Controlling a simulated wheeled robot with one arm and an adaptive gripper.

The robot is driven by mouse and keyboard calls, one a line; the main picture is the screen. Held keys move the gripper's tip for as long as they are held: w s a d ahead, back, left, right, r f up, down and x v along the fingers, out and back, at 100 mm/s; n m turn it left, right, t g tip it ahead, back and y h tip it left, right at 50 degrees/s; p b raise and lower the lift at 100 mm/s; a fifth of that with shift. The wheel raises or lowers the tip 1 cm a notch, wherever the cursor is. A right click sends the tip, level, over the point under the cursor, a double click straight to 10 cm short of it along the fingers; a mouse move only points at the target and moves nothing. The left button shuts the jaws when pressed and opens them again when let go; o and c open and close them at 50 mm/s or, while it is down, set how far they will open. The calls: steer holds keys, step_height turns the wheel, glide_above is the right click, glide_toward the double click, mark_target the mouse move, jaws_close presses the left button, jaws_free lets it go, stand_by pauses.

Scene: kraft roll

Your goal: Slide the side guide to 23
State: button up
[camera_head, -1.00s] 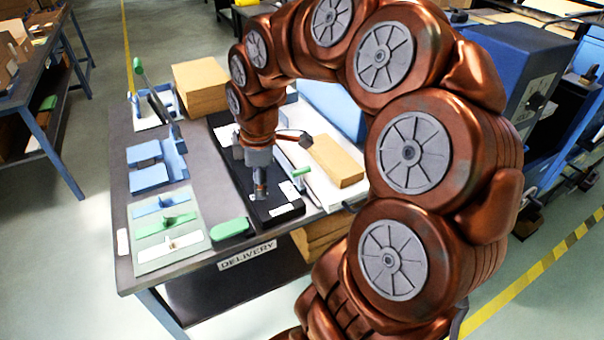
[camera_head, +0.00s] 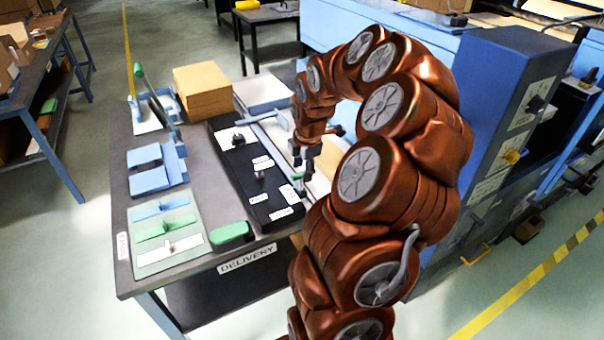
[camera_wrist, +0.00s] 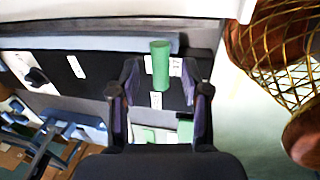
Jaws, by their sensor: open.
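The side guide appears as a long blue-grey bar (camera_head: 268,137) along the right side of the black panel (camera_head: 240,165); the bar also shows in the wrist view (camera_wrist: 90,44). An upright green handle (camera_wrist: 160,64) stands at the bar's right end in the wrist view. My gripper (camera_head: 303,181) is open above the right side of the panel. In the wrist view its two fingers lie either side of the handle, apart from it. White labels lie on the panel; one beside the handle (camera_wrist: 176,66) may read 17, and I cannot read a 23.
A black knob (camera_wrist: 37,76) stands on the panel. Cardboard boxes (camera_head: 203,88), blue fixtures (camera_head: 158,167) and a green block (camera_head: 231,231) share the table. A tall blue machine (camera_head: 500,120) stands at right. Floor is free at left.

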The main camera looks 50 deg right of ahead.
mark_target(302, 173)
steer(key=shift+w+f, duration=0.15)
steer(key=shift+f, duration=0.65)
steer(key=shift+w+f, duration=0.15)
steer(key=shift+f, duration=0.65)
jaws_close()
